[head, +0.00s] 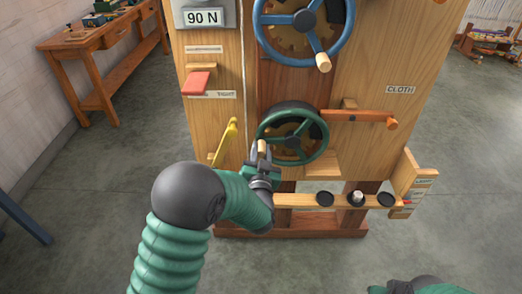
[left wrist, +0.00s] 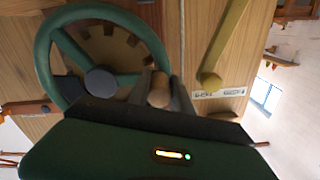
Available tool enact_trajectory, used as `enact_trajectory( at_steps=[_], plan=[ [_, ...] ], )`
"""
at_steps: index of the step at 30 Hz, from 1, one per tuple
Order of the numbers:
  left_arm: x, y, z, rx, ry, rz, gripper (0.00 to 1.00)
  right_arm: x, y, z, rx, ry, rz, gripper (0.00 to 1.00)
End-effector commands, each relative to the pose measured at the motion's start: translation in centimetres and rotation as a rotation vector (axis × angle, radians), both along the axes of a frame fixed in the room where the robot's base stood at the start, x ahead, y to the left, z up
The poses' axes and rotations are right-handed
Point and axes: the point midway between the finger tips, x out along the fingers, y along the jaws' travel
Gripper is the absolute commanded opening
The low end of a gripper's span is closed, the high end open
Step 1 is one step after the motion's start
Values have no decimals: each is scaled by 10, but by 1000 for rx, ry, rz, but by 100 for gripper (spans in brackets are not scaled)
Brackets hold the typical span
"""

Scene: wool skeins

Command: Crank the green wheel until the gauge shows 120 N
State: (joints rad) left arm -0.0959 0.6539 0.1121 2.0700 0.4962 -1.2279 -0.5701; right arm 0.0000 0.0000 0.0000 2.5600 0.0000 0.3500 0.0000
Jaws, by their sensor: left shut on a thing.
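The green wheel (head: 268,128) is mounted low on the front of a wooden machine, with a toothed wooden gear behind it. The wheel also shows in the left wrist view (left wrist: 48,58). The gauge (head: 203,17) at the top left of the machine reads 90 N. My left gripper (head: 262,153) is at the lower left of the wheel's rim, shut on the wheel's wooden crank knob. In the left wrist view the knob (left wrist: 159,92) sits between the two fingers.
A blue wheel (head: 343,38) with its own knob is above. A yellow lever (head: 224,143) and a red lever (head: 197,83) are left of the green wheel. An orange-tipped handle (head: 390,123) sticks out at the right. A wooden bench (head: 97,45) stands at the far left.

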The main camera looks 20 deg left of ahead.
Motion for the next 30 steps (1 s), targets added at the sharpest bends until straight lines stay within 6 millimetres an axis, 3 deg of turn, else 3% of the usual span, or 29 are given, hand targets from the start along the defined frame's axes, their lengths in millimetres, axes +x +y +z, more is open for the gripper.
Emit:
enact_trajectory(
  at_steps=[17,23,30],
  plan=[
    [0,-2,1,-1,-2,-4,0,0,0,0,0,0,0,0],
    [0,-4,16,99,26,-7,0,0,0,19,0,0,0,0],
    [0,-3,13,119,33,-5,0,0,0,16,0,0,0,0]
  ],
)
